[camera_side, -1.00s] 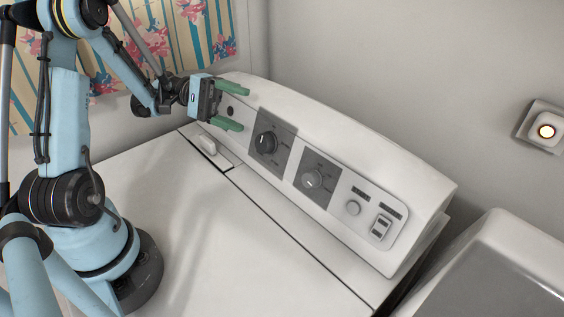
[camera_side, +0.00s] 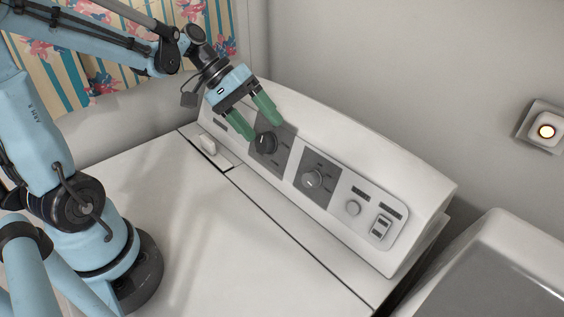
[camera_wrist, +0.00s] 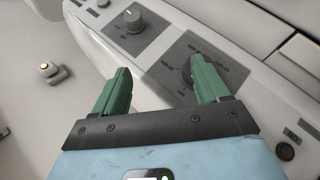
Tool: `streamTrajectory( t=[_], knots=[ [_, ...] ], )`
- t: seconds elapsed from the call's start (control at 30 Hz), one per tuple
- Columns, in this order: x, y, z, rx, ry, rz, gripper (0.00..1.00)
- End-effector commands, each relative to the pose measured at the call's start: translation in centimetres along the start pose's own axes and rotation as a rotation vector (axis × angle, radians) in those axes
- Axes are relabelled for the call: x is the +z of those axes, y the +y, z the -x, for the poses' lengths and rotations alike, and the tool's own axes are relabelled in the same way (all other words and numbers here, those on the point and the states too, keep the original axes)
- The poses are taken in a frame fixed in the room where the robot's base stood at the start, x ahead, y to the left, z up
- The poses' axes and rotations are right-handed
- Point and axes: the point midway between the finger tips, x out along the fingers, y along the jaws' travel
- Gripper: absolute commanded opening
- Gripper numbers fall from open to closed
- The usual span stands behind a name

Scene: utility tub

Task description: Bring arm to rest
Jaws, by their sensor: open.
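My gripper (camera_side: 251,116) is a light blue hand with two green fingers. It is open and points down and right at the washer's control panel. The fingers are at the upper left of the dark knob (camera_side: 266,142), and I cannot tell whether they touch it. In the wrist view the gripper's fingers (camera_wrist: 156,88) spread apart, and part of the dark knob (camera_wrist: 187,76) shows between them near the right finger. Nothing shows held in the fingers.
The second knob (camera_side: 312,179) sits to the right on the white control panel (camera_side: 408,186), with a round button (camera_side: 353,208) and a rocker switch (camera_side: 381,227) beyond. A lit wall switch (camera_side: 546,131) is at right. A basin (camera_side: 490,265) stands lower right.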

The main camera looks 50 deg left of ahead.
Motion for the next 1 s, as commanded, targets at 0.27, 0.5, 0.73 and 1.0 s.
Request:
streamTrajectory(
  t=[0.27,0.5,0.73,1.0],
  knots=[
    [3.8,0.1,-0.6,-0.275,0.150,-0.229,0.74],
    [5.7,-0.3,-0.1,-0.447,0.304,-0.486,0.74],
    [6.1,-0.3,0.3,-0.515,0.391,-0.636,0.74],
    [6.1,-0.2,0.4,-0.522,0.402,-0.653,0.74]
  ],
)
